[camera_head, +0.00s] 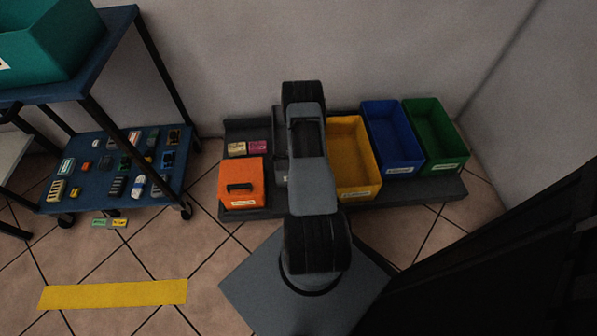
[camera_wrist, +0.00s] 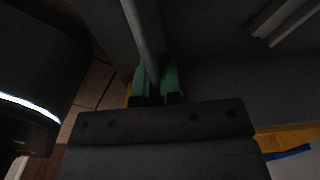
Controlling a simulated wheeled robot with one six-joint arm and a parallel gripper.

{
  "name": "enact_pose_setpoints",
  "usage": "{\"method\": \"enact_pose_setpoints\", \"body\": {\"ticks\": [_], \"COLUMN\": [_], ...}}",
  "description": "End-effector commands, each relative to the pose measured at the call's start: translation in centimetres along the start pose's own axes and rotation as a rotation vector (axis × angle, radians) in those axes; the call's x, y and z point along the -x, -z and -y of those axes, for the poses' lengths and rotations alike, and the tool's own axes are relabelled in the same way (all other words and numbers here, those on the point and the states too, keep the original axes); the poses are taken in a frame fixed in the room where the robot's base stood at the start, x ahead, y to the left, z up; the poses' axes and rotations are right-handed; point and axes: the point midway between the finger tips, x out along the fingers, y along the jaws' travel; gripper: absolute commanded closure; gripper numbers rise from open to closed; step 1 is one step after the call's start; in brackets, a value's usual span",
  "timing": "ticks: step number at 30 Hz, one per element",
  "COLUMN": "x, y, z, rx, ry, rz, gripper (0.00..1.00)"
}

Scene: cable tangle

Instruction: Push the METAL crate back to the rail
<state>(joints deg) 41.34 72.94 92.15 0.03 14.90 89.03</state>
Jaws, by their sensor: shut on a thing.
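A grey crate (camera_head: 280,172) sits on the dark platform between the orange box and the yellow bin, mostly hidden behind my arm in the head view. Only its left edge and part of a pale label show, and I cannot read the label. In the wrist view, my gripper (camera_wrist: 158,84) has green fingertips closed around a thin grey bar (camera_wrist: 140,35). I cannot tell for sure which thing the bar belongs to. My gripper is hidden under my arm in the head view.
The dark platform (camera_head: 408,193) stands against the wall, with a raised back edge. An orange box (camera_head: 242,190) with a dark handle, small cartons (camera_head: 248,147), and yellow (camera_head: 352,150), blue (camera_head: 392,135) and green (camera_head: 432,135) bins stand on it. A blue cart (camera_head: 110,190) stands left.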

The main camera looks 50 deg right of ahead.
Motion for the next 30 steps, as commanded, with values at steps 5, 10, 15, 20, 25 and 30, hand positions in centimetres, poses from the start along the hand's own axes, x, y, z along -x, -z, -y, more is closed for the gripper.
{"method": "enact_pose_setpoints", "body": {"ticks": [5, 10, 15, 20, 25, 30], "x": [0.0, 0.0, 0.0, 0.0, 0.0, 0.21], "y": [0.0, 0.0, 0.0, 0.0, 0.0, -0.01], "z": [-0.02, -0.02, -0.02, -0.02, -0.01, 0.01], "rx": [0.0, 0.0, 0.0, 0.0, 0.0, 0.0], "ry": [-0.001, -0.001, -0.001, 0.0, 0.0, 0.0], "rz": [0.0, 0.0, 0.0, 0.0, 0.0, 0.0], "gripper": [1.0, 1.0, 0.86, 0.71, 0.64, 0.64]}}
